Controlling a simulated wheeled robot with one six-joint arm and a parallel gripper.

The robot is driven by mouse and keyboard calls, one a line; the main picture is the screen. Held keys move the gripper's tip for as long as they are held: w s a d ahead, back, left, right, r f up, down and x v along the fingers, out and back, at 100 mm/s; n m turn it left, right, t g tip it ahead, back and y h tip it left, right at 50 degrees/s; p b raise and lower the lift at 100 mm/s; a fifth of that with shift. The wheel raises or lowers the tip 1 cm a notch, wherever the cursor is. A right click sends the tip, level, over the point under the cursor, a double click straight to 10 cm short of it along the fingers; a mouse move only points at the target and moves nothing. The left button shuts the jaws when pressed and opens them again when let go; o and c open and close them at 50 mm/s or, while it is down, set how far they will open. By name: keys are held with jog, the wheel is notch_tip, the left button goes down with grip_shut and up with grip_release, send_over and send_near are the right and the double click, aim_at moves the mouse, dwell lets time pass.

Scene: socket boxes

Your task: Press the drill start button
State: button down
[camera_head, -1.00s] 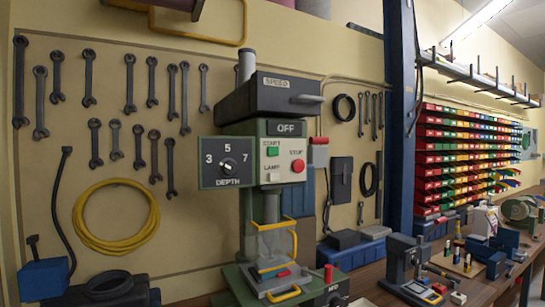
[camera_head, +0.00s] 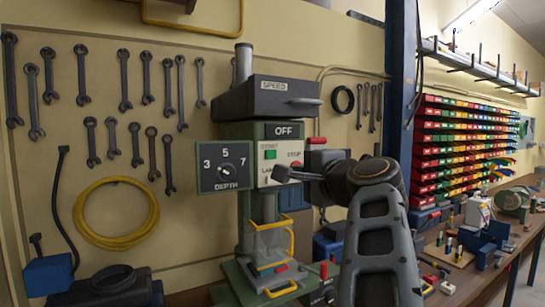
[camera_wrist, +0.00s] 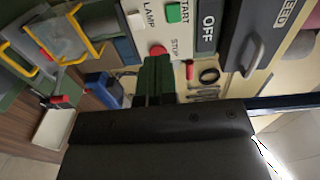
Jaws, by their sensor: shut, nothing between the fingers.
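The drill press (camera_head: 270,100) stands by the wall, with a white control panel on its front. The green START button (camera_head: 270,154) is at the panel's upper left; it also shows in the wrist view (camera_wrist: 173,12). The red STOP button (camera_head: 297,164) is to its right and partly covered by my gripper in the head view; the wrist view shows it clearly (camera_wrist: 157,50). My gripper (camera_head: 278,173) is shut and empty, in front of the panel's lower part in the picture, below START. I cannot tell its exact distance from the panel.
A depth dial plate (camera_head: 224,166) is left of the panel. A dark SPEED housing (camera_head: 265,98) with a handle juts out above. A clear guard with a yellow frame (camera_head: 271,243) is below. Wrenches and a coiled yellow hose (camera_head: 150,215) hang on the wall.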

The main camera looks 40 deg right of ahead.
aim_at(268, 159)
jog(key=shift+s+d+r, duration=0.15)
jog(key=shift+r, duration=0.3)
jog(key=w+p, duration=0.1)
jog(key=w, duration=0.3)
jog(key=w+d+p, duration=0.1)
jog(key=w+p, duration=0.1)
jog(key=w, duration=0.2)
jog(key=w+p, duration=0.2)
jog(key=w, duration=0.2)
jog(key=shift+w+d, duration=0.15)
jog(key=shift+d, duration=0.15)
jog(key=shift+w+d, duration=0.15)
jog(key=shift+w, duration=0.7)
jog(key=shift+f, duration=0.1)
